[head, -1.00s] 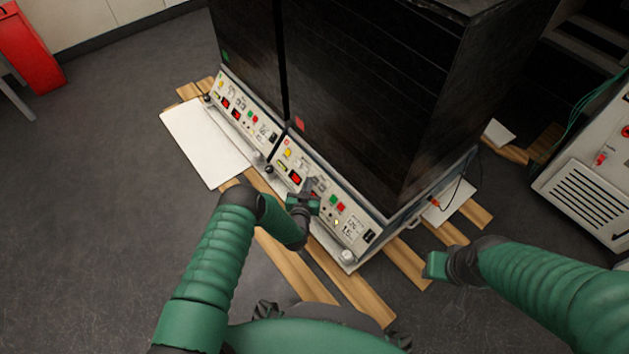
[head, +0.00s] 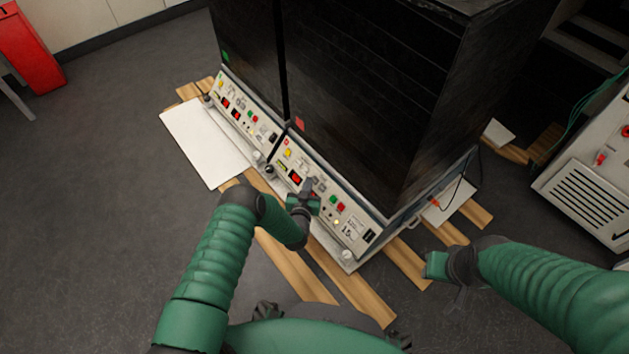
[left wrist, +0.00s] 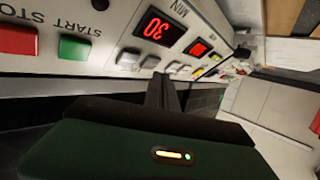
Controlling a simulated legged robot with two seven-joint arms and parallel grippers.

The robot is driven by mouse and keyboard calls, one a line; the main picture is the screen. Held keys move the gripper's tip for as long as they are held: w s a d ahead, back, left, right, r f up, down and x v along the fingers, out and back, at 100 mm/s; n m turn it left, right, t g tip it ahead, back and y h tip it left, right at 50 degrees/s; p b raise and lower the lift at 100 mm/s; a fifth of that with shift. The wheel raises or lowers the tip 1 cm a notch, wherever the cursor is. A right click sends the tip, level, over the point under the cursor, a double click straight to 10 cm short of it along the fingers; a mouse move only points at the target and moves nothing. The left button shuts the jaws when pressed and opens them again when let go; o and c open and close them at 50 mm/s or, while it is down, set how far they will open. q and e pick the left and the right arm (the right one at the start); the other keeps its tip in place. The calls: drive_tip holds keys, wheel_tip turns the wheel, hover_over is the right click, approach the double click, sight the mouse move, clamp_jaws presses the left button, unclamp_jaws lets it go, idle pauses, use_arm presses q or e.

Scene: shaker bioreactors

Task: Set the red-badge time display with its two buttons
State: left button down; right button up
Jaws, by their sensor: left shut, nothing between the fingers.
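The red-badge shaker's control panel (head: 325,200) is the nearer right-hand one in the head view, with the red badge (head: 287,141) at its upper left. The time display (left wrist: 160,28), marked MIN, shows red digits that read 30, turned in the left wrist view. Its two pale buttons (left wrist: 139,60) sit beside it. My left gripper (left wrist: 163,82) is shut and empty, fingertips close to the button nearer the second display; I cannot tell whether they touch. In the head view the left gripper (head: 309,187) covers part of the panel. My right gripper (head: 436,266) hangs right of the shaker, its fingers unclear.
A second red display (left wrist: 198,47) with its own small buttons lies further along the panel. Green START (left wrist: 74,47) and red STOP (left wrist: 18,40) buttons are at the other side. The left shaker's panel (head: 240,108) adjoins.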

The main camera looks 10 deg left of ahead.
use_arm(q)
drive_tip(key=shift+w+d+f, duration=0.15)
drive_tip(key=shift+w, duration=0.05)
drive_tip(key=shift+w+d+f+b, duration=0.2)
drive_tip(key=shift+w+f+b, duration=0.1)
drive_tip(key=shift+b, duration=0.35)
idle(0.4)
drive_tip(key=shift+s+a+r+p, duration=0.25)
drive_tip(key=shift+s+r+p, duration=0.2)
drive_tip(key=shift+p, duration=0.35)
drive_tip(key=shift+r, duration=0.15)
drive_tip(key=shift+s+a, duration=0.1)
